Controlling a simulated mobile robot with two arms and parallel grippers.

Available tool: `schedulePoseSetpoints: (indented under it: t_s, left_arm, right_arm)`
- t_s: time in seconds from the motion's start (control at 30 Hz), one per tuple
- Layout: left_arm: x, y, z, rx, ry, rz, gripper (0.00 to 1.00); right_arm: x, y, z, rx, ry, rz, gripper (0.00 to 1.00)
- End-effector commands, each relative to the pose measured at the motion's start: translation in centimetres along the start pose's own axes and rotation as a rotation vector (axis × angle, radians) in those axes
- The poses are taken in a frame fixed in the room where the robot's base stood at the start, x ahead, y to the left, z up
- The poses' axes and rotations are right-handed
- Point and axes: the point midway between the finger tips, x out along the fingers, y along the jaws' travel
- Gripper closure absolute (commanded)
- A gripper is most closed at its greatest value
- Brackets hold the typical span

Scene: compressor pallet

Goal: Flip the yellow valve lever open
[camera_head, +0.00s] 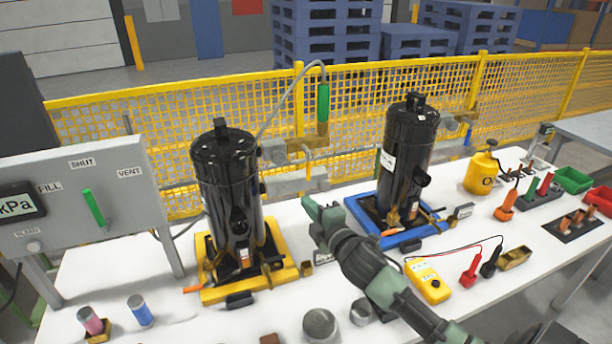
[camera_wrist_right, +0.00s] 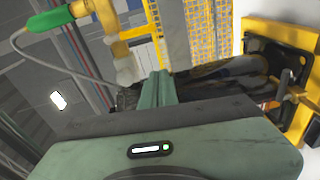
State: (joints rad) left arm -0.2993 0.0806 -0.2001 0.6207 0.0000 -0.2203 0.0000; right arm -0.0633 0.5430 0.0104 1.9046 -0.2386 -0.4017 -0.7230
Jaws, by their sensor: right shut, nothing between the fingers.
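A small yellow bent piece (camera_head: 309,158), which looks like the valve lever, stands at the grey pipework behind the two black compressors. I cannot tell its exact angle. My right gripper (camera_head: 318,212) is in front of the pipework, between the black compressor on the yellow pallet (camera_head: 292,272) and the one on the blue pallet (camera_head: 372,238). It is shut and empty, apart from the lever. In the right wrist view its closed fingers (camera_wrist_right: 158,90) show in the middle, with a yellowish fitting and a green sleeve (camera_wrist_right: 50,19) at upper left. My left gripper is out of view.
The left compressor (camera_head: 225,175) and right compressor (camera_head: 407,150) flank the gripper. A panel with a green lever (camera_head: 94,208) stands at left. A yellow multimeter (camera_head: 428,282), cans and a yellow gas bottle (camera_head: 481,172) are on the white table. A yellow mesh fence (camera_head: 220,105) runs behind.

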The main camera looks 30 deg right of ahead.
Motion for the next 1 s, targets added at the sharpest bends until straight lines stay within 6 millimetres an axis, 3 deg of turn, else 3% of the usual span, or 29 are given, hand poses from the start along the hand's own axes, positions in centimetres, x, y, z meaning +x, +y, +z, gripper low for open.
schedulePoseSetpoints:
  t_s: [0.17, 0.57, 0.77, 1.0]
  left_arm:
    - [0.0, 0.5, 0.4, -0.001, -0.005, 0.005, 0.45]
    - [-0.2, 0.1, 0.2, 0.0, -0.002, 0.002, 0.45]
    - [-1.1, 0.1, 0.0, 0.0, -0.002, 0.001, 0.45]
    - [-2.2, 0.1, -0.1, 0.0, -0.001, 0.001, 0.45]
  right_arm:
    - [1.0, 2.0, 0.4, -0.079, 0.025, 0.06, 1.0]
    - [1.5, 2.0, 0.4, -0.077, 0.024, 0.059, 1.0]
    - [4.4, 2.5, 0.3, -0.073, 0.024, 0.06, 1.0]
    - [9.6, 2.7, 0.2, -0.073, 0.023, 0.058, 1.0]
